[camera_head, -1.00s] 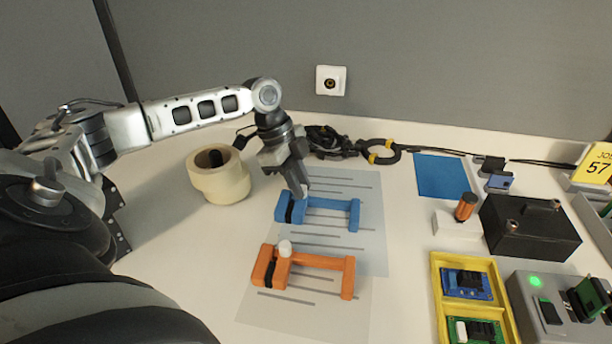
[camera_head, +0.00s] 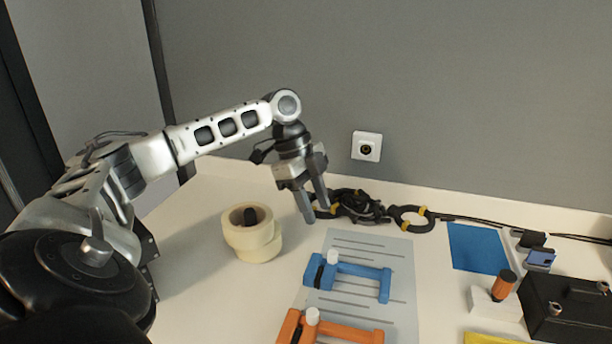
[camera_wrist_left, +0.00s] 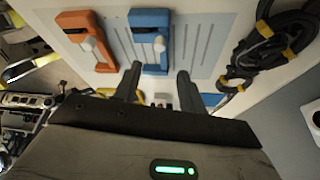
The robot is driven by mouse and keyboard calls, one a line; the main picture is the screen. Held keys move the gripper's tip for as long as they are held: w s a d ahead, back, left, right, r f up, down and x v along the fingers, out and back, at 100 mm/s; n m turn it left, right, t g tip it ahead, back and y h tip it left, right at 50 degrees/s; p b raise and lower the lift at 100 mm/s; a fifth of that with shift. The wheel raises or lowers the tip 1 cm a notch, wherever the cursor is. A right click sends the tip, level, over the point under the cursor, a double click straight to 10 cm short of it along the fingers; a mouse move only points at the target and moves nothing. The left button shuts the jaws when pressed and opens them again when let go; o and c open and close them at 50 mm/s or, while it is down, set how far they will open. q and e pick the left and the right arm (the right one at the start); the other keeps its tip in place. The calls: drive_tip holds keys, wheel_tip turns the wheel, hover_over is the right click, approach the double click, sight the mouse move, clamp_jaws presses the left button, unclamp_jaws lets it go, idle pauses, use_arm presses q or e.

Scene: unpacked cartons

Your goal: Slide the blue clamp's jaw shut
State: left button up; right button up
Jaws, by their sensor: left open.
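The blue clamp (camera_head: 355,270) lies flat on a grey lined sheet (camera_head: 392,250) on the white table. Its sliding jaw with a white knob (camera_head: 333,257) sits at the left end, beside a dark pad; a wide gap lies between it and the right end. It also shows in the left wrist view (camera_wrist_left: 150,18), beyond the fingertips. My left gripper (camera_head: 317,212) is open and empty, raised above and behind the clamp, apart from it. Its two fingers show in the left wrist view (camera_wrist_left: 158,80). My right gripper is not in view.
An orange clamp (camera_head: 345,331) lies in front of the blue one, cut off by the frame. Tape rolls (camera_head: 252,238) stand left, coiled black cables (camera_head: 360,206) lie behind. A blue mat (camera_head: 477,248) and a black box (camera_head: 562,305) are at right.

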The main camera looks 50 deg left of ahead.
use_arm(q)
drive_tip(key=v, duration=0.5)
drive_tip(key=shift+a+r, duration=0.15)
drive_tip(key=shift+r, duration=0.2)
